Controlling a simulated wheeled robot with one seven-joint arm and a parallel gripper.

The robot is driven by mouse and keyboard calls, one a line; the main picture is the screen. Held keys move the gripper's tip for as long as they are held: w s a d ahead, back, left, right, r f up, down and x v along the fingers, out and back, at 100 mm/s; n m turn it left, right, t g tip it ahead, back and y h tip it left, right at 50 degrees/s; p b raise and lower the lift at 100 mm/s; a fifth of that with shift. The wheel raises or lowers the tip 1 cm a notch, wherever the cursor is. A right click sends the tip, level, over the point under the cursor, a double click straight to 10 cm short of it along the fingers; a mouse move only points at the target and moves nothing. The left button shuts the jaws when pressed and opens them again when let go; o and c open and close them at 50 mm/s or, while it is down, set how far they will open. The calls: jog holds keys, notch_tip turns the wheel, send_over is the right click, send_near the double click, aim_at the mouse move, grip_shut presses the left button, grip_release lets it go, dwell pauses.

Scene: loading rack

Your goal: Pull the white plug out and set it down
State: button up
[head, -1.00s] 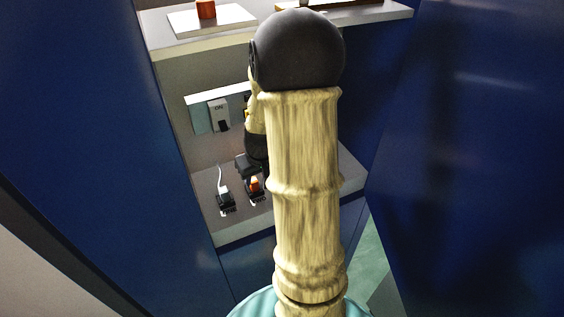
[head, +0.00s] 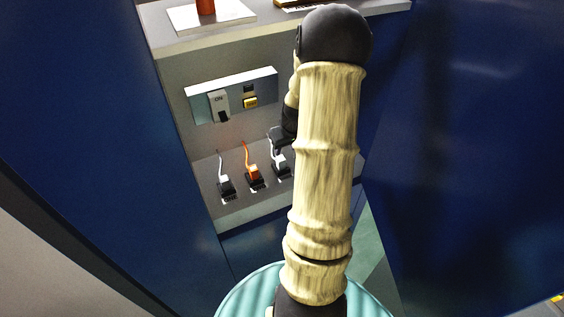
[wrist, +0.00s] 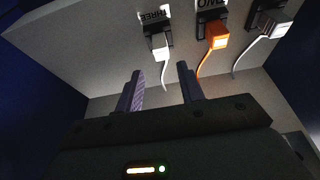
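Two white plugs and one orange plug sit in a row of black sockets on the grey ledge. In the head view one white plug (head: 225,181) is at the left, and another white plug (head: 280,159) is at the right, partly covered by my gripper (head: 279,146). The wrist view shows the row reversed: the white plug at label THREE (wrist: 160,47) is in line with the gap between my fingers, and the other white plug (wrist: 281,30) is far right. My gripper (wrist: 161,74) is open, with nothing between its fingers, apart from the plugs.
The orange plug (head: 254,174) stands between the white ones, its cable close to one finger. A switch panel (head: 232,94) is on the back wall. An upper shelf (head: 255,30) holds a white plate and a reddish-brown object. Blue walls (head: 85,130) close both sides.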

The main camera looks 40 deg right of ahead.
aim_at(282, 159)
jog(key=b+x, duration=0.4)
jog(key=x, duration=0.4)
jog(key=shift+a+f, duration=0.1)
jog(key=shift+f, duration=0.05)
jog(key=shift+c, duration=0.5)
grip_shut()
jog(key=shift+w, duration=0.1)
jog(key=shift+r+p, duration=1.7)
jog(key=shift+r, duration=1.35)
